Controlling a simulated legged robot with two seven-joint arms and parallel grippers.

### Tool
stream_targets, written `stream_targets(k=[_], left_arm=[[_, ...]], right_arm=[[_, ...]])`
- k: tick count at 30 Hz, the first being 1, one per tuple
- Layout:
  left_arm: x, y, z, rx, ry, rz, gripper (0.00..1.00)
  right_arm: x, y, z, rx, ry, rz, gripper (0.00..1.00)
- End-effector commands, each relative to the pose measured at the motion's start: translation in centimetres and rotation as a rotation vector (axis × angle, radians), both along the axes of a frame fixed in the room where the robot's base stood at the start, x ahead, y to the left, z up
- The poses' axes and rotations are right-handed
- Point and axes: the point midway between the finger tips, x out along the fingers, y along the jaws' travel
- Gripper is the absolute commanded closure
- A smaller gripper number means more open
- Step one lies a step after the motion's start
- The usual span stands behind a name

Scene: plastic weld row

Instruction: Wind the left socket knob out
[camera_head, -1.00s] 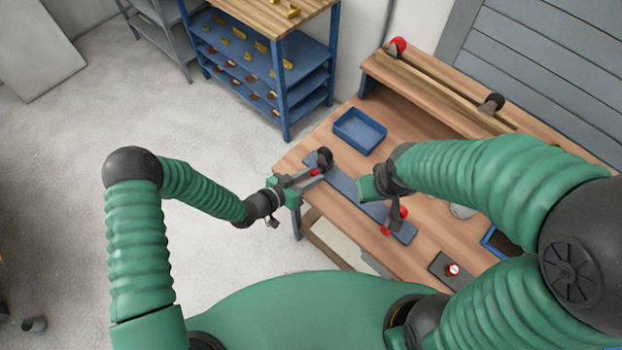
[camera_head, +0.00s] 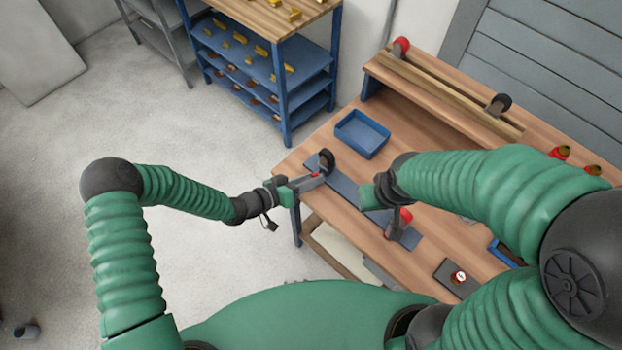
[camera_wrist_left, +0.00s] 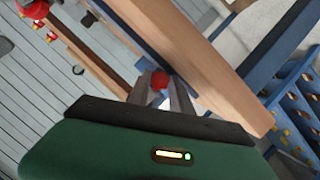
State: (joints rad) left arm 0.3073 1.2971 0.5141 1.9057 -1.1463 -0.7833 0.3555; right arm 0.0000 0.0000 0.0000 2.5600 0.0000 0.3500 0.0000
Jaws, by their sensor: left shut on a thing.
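The left socket (camera_head: 326,158), a dark round piece, stands at the left end of a blue-grey rail (camera_head: 345,187) on the bench. Its small red knob (camera_head: 315,175) shows between the fingers of my left gripper (camera_head: 316,178). In the left wrist view the red knob (camera_wrist_left: 160,80) sits at the fingertips (camera_wrist_left: 161,88), which are shut on it. My right gripper (camera_head: 389,222) is at the rail's right part, beside another red piece (camera_head: 405,215). Its fingers are partly hidden, so I cannot tell whether it is open.
A blue tray (camera_head: 361,134) stands behind the rail on the bench (camera_head: 440,240). A dark plate with a red-and-white button (camera_head: 458,277) lies at front right. A raised wooden shelf (camera_head: 450,95) runs along the back. A blue rack (camera_head: 262,65) stands at the back left.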

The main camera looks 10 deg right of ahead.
Motion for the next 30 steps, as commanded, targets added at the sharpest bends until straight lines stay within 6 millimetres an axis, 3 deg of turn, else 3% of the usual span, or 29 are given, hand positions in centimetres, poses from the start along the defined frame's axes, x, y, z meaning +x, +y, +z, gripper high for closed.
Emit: stream_targets(k=[2, 3, 7, 23, 26, 30], left_arm=[[-0.1, 0.2, -0.3, 0.008, 0.005, 0.002, 1.00], [0.0, 0.2, -0.3, 0.008, 0.005, 0.002, 0.69], [0.0, 0.2, -0.3, 0.006, 0.003, 0.002, 0.52], [0.0, 0.7, -0.1, 0.006, 0.001, 0.004, 0.52], [-0.7, 2.0, 0.4, 0.007, 0.000, 0.005, 0.52], [-2.3, 5.2, 1.7, 0.007, -0.001, 0.005, 0.52]], right_arm=[[0.0, 0.0, 0.0, 0.000, 0.000, 0.000, 0.64], [0.0, 0.0, 0.0, 0.000, 0.000, 0.000, 0.64], [0.0, 0.0, 0.0, 0.000, 0.000, 0.000, 0.64], [0.0, 0.0, -0.1, 0.000, 0.000, 0.000, 0.64], [0.0, 0.0, -0.1, 0.000, 0.000, 0.000, 0.64], [0.0, 0.0, -0.3, 0.000, 0.000, 0.000, 0.64]])
